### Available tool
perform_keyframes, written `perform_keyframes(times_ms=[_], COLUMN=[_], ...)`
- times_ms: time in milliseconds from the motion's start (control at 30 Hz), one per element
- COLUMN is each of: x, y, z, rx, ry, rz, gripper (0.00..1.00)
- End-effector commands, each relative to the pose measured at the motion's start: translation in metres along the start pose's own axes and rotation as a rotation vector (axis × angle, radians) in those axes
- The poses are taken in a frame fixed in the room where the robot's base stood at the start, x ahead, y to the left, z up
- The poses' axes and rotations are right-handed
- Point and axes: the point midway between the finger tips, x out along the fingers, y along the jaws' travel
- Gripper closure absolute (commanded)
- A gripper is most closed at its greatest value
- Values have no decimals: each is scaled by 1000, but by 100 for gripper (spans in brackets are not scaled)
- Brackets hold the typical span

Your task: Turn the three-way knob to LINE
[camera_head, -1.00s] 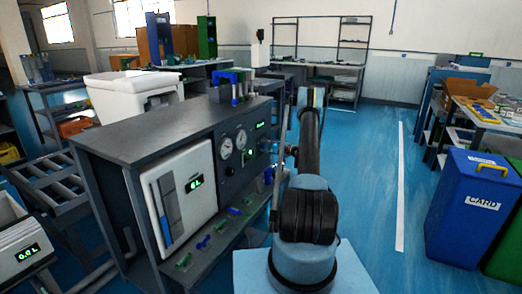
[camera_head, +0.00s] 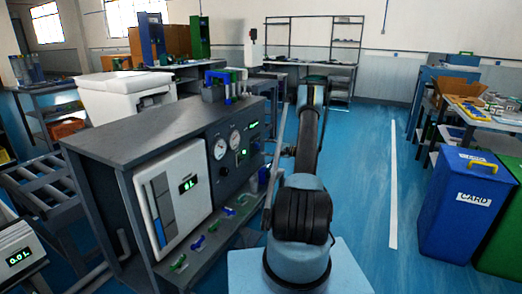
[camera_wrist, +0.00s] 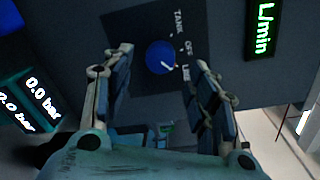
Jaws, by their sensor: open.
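The three-way knob (camera_wrist: 160,57) is a round blue knob on a dark square plate in the wrist view. TANK, OFF and LINE are lettered along its right side. A white mark shows at the knob's lower right edge, toward LINE; I cannot tell if all of it is the pointer. My gripper (camera_wrist: 164,58) is open, one finger to each side of the knob in the picture. Contact with the knob does not show.
A green "L/min" display (camera_wrist: 263,30) is at upper right in the wrist view, and "0.0 bar" displays (camera_wrist: 35,100) at left. The grey bench (camera_head: 120,135) holds a white unit (camera_head: 175,195). A blue CARD bin (camera_head: 465,205) stands right, with clear floor between.

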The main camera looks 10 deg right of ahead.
Motion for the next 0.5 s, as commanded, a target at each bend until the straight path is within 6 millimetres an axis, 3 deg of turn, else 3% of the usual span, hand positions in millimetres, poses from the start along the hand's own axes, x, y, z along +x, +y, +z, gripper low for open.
perform_keyframes(times_ms=[200,500], x=[-41,-66], y=[0,0], z=[-1,-1], rx=[0,1], ry=[3,1], rz=[-1,0], gripper=[47,47])
